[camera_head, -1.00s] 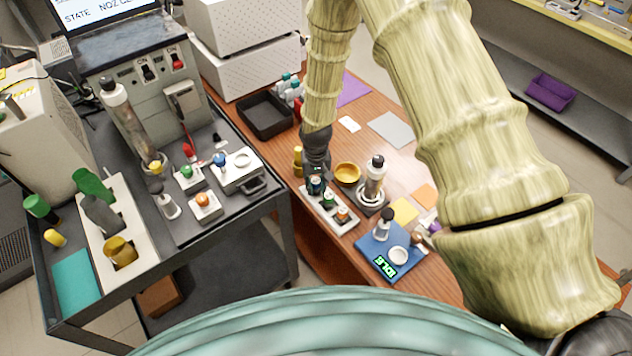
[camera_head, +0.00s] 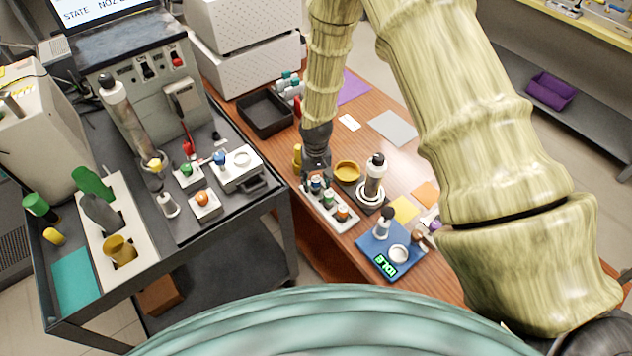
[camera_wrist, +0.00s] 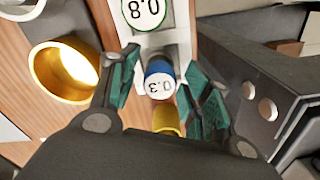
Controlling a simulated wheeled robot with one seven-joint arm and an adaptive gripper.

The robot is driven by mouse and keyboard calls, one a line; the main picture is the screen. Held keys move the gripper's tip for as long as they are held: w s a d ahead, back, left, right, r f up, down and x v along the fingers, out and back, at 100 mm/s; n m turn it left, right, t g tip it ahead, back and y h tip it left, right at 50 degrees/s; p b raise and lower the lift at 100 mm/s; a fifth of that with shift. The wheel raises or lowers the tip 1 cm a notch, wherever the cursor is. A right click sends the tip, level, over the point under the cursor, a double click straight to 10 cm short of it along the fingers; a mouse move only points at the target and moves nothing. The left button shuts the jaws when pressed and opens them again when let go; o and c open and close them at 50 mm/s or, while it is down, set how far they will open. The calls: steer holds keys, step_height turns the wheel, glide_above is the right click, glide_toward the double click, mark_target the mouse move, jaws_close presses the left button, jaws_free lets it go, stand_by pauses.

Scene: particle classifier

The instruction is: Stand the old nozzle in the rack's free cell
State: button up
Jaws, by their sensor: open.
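The small white rack (camera_head: 349,225) stands on the wooden desk. It holds a blue-topped nozzle (camera_head: 316,184) at its far end, then a green-topped nozzle (camera_head: 328,197) and an orange-topped nozzle (camera_head: 342,212). In the wrist view the blue-topped nozzle (camera_wrist: 159,82) is marked 0.3 and stands upright at the end of the rack (camera_wrist: 166,42). My gripper (camera_head: 316,172) is over that end. Its teal fingers are open in the wrist view (camera_wrist: 162,68), one on each side of the blue top, with gaps showing. The nozzle's lower part is hidden.
A brass bowl (camera_head: 347,171) and a dark-based stand with a clear column (camera_head: 374,184) are close to the rack. A yellow cylinder (camera_head: 297,157) stands beside my gripper. A blue scale (camera_head: 378,262) is nearer me; the black-topped cart (camera_head: 230,212) is left.

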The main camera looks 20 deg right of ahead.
mark_target(316, 179)
step_height(316, 179, up, 11)
steer(key=b, duration=0.3)
stand_by(0.5)
